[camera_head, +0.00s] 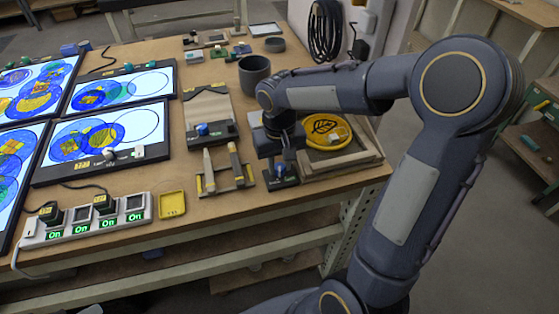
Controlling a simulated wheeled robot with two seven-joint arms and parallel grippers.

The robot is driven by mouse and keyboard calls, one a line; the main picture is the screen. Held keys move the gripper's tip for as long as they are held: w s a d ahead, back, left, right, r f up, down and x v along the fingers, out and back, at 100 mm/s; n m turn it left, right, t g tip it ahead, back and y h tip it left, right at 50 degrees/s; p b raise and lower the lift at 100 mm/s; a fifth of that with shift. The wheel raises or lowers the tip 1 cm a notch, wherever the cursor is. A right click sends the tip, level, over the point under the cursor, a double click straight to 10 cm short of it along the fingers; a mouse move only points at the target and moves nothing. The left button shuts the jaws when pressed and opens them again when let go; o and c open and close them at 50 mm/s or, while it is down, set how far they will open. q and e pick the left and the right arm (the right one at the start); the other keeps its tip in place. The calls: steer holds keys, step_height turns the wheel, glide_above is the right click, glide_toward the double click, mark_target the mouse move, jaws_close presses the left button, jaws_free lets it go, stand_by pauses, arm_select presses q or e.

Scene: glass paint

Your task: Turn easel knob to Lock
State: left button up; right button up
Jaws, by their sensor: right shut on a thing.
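My right arm comes in from the right. Its gripper (279,163) points down at the front right of the workbench and is shut on a small blue knob (280,170). The knob is on a dark block (282,182) beside a wooden frame, and the gripper hides much of it. Any lock marking there is too small to read. Another blue knob (203,129) sits on the dark base of a tilted board (208,105) to the left. I cannot tell from the picture which part is named the easel. My left gripper is not in view.
A round yellow piece (326,126) lies in the wooden frame (345,160). A grey cup (254,72) stands behind the gripper. A wooden rack (225,182) is close on the left. Lit panels (122,135), a power strip (88,222) and a yellow tray (172,205) lie farther left.

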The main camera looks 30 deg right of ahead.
mark_target(280, 167)
steer(key=n+p, duration=0.1)
steer(key=n, duration=0.3)
steer(key=shift+n, duration=0.3)
steer(key=shift+n+p, duration=0.45)
steer(key=shift+n, duration=1.75)
steer(key=o, duration=1)
step_height(280, 167, up, 8)
steer(key=shift+f, duration=0.1)
